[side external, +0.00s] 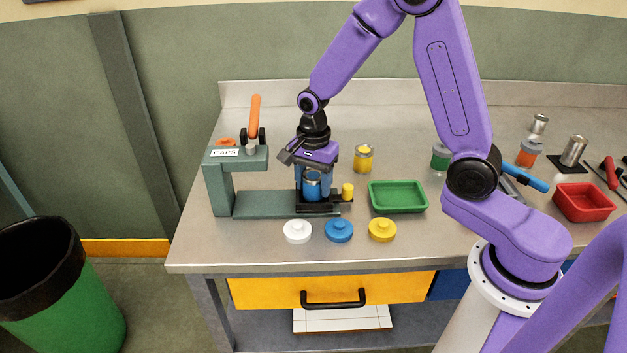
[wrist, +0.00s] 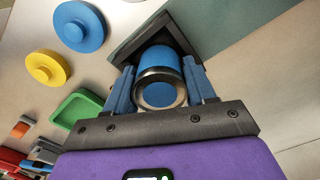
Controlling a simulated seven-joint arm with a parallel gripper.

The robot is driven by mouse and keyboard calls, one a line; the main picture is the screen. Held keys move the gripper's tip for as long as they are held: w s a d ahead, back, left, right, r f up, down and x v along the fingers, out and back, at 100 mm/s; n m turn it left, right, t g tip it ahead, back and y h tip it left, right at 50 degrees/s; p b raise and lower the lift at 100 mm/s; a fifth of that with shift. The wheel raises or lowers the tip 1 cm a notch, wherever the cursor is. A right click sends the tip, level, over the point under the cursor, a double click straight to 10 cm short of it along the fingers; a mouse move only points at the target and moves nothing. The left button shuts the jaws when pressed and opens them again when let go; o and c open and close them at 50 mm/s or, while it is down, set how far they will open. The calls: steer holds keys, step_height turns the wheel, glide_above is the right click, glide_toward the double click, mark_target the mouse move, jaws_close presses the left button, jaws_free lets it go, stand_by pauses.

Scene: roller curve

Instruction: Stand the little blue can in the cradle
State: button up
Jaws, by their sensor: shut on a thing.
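The little blue can (side external: 312,186) is upright between the fingers of my gripper (side external: 313,183). It also shows in the wrist view (wrist: 159,68), with its silver-rimmed end towards the camera and a blue finger on each side. My gripper (wrist: 162,88) is shut on it. The can is at the black cradle (side external: 338,200) on the base of the green press. In the wrist view the dark cradle (wrist: 128,47) shows behind the can. I cannot tell whether the can's bottom touches the cradle floor.
The press (side external: 222,185) labelled CAPS has an orange lever (side external: 255,117). White (side external: 297,231), blue (side external: 339,230) and yellow caps (side external: 382,230) lie in front. A yellow can (side external: 363,158) stands behind, with a green tray (side external: 398,209) to the right and a red tray (side external: 584,215) farther right.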

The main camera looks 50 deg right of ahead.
stand_by(0.3)
steer(key=o, duration=1.5)
steer(key=shift+r, duration=4.45)
steer(key=shift+s+a+r+n, duration=0.1)
steer(key=shift+s+a+n, duration=0.3)
steer(key=shift+n, duration=0.2)
steer(key=s+n, duration=1.7)
steer(key=s+r+n, duration=0.1)
steer(key=s+n, duration=0.8)
steer(key=shift+d, duration=0.2)
